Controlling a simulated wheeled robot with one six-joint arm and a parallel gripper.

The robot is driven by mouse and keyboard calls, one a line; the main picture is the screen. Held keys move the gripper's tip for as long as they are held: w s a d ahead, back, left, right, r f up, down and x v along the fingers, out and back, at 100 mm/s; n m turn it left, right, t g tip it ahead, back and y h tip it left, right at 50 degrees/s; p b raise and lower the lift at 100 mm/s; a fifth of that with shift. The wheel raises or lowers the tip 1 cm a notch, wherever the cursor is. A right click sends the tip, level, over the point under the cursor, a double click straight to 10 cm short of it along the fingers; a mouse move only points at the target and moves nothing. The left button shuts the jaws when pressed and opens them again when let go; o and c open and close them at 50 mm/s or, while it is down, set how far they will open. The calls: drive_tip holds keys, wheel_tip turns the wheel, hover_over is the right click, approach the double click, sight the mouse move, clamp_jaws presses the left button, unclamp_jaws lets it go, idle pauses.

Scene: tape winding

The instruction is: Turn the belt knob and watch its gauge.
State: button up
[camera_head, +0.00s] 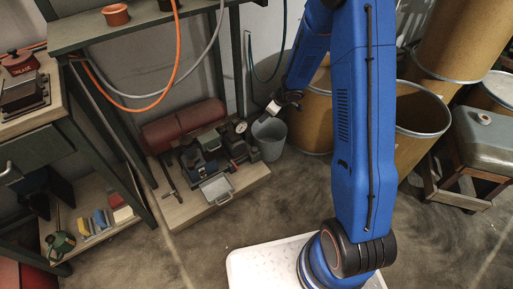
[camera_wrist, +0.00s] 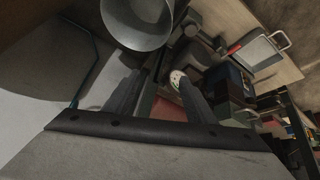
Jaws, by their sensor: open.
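The round white gauge (camera_head: 240,127) sits on a small dark machine (camera_head: 237,147) on a low wooden platform. In the wrist view the gauge (camera_wrist: 177,78) shows near the tip of my right-hand finger; its reading is too small to make out. My gripper (camera_head: 267,113) is just right of and above the gauge in the head view. In the wrist view my gripper (camera_wrist: 164,82) is open, with nothing seen held between its fingers. I cannot pick out the belt knob for certain; the fingers hide part of the machine.
A grey bucket (camera_head: 269,138) stands close beside the machine, below my gripper. A red cylinder (camera_head: 183,125) lies behind the machine, and a small metal tray (camera_head: 216,188) is at the platform's front. Large brown drums (camera_head: 417,112) stand at the right. Hoses hang from the bench (camera_head: 135,32) above.

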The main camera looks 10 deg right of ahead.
wheel_tip(320, 180, down, 6)
drive_tip(key=s+r+n+g+y, duration=0.1)
drive_tip(key=s+n+g, duration=0.2)
approach(255, 149)
drive_tip(key=shift+n, duration=0.4)
drive_tip(key=x, duration=0.8)
drive_tip(key=shift+w, duration=0.2)
drive_tip(key=shift+r, duration=0.1)
drive_tip(key=c, duration=1)
